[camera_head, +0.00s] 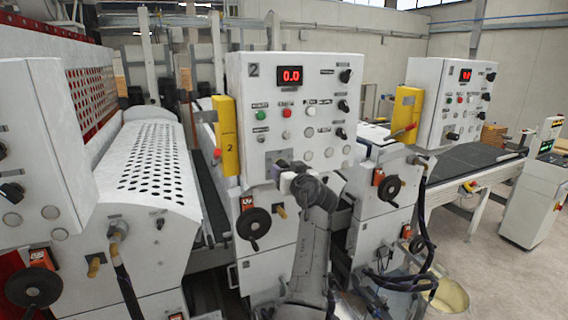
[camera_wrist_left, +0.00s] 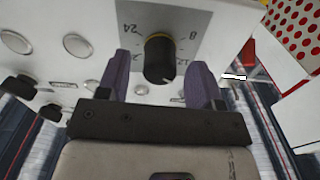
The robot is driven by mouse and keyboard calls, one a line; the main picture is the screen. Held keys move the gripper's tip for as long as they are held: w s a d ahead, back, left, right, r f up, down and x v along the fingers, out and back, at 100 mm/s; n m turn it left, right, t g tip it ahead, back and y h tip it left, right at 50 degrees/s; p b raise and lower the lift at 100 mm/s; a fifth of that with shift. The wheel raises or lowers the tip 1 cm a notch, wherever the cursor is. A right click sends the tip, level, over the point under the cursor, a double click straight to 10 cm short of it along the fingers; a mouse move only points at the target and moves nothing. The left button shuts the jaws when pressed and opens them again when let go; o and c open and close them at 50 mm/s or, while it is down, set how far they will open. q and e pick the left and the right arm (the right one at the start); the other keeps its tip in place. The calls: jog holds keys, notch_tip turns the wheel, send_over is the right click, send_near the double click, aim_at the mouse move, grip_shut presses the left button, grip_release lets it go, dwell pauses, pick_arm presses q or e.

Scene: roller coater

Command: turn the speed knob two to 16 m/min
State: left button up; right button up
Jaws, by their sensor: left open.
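The speed knob (camera_wrist_left: 158,58) is a black round knob on a grey dial plate (camera_wrist_left: 185,20) with printed numbers, which appear upside down in the left wrist view. My left gripper (camera_wrist_left: 161,72) is open, with one purple finger on each side of the knob. I cannot tell whether the fingers touch it. In the head view my left gripper (camera_head: 286,172) is at the lower part of the white control panel (camera_head: 262,100) marked 2, and hides most of the knob. The panel's red display (camera_head: 290,75) reads 0.0. My right gripper is not in view.
Several buttons and black selector knobs (camera_head: 343,106) surround the dial on the panel. A yellow box (camera_head: 227,135) is on the panel's left side. Black handwheels (camera_head: 253,223) stick out below. A second similar panel (camera_head: 425,110) stands to the right.

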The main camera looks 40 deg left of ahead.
pick_arm(q)
jog(key=shift+x, duration=1.05)
jog(key=c, duration=0.9)
